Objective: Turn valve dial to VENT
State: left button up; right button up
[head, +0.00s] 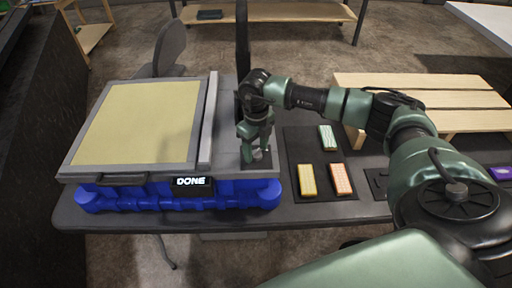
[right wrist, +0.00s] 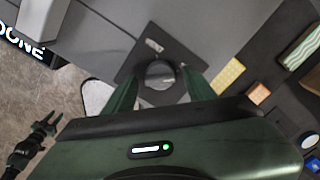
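The valve dial (right wrist: 160,73) is a round grey knob on a dark square plate (right wrist: 128,66). In the head view the dial (head: 258,154) sits at the console's right front corner, partly hidden by my right gripper (head: 255,138). My right gripper points down over it. In the right wrist view its two green fingers (right wrist: 160,88) stand apart, one on each side of the dial, with gaps showing. Small pale labels on the plate are too small to read. My left gripper (right wrist: 40,132) seems to show small at the lower left of the right wrist view, away from the dial.
The console's display (head: 192,186) reads DONE. A dark tray (head: 318,185) with yellow, orange and green blocks lies right of the dial. A wooden slatted platform (head: 430,95) stands behind my right arm.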

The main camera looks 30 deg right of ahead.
grip_shut()
jog(key=shift+w+f+n+b, duration=0.1)
jog(key=shift+n+b, duration=0.6)
jog(key=shift+b, duration=0.2)
jog(key=n+b, duration=0.6)
jog(key=n, duration=0.1)
jog(key=shift+b, duration=0.4)
jog(key=n+b, duration=0.4)
jog(key=n, duration=0.1)
jog(key=n+b, duration=0.2)
jog(key=n, duration=0.2)
jog(key=shift+n, duration=0.4)
jog(key=shift+r, duration=0.2)
